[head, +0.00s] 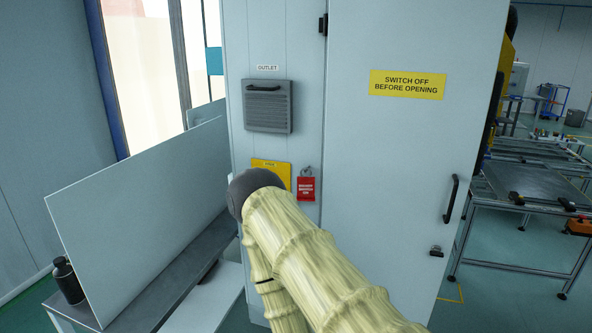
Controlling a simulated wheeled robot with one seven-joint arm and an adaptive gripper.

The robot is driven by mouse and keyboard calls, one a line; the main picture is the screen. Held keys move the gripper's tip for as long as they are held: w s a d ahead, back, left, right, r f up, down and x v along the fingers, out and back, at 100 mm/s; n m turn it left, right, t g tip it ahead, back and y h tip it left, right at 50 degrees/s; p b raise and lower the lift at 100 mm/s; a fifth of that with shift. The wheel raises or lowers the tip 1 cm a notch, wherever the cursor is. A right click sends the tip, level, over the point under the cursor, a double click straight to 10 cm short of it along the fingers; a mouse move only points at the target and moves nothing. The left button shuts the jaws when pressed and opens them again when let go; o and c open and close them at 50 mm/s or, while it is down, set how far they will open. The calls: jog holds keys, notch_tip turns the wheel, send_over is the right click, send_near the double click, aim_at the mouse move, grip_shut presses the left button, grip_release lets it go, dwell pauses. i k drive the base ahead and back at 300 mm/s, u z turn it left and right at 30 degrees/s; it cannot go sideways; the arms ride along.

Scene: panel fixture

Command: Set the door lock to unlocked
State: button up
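The cabinet door (390,170) is a pale grey panel and looks shut. The door lock appears to be the small dark fitting (436,252) near the door's right edge, below the black door handle (451,199). It is too small to tell which way it is set. My arm, in a pale yellow sleeve with a dark grey joint, rises in front of the cabinet's lower middle. My gripper does not show; the arm's far end is hidden. No part of my arm covers the lock or the handle.
A yellow sign (407,85) is on the door. A grey outlet cover (267,107), a yellow plate (271,170) and a red tag with padlock (306,187) are left of it. A bench with a leaning panel (140,220) stands left, a metal table (530,180) right.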

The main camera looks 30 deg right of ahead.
aim_at(435, 250)
jog(key=z, duration=1.65)
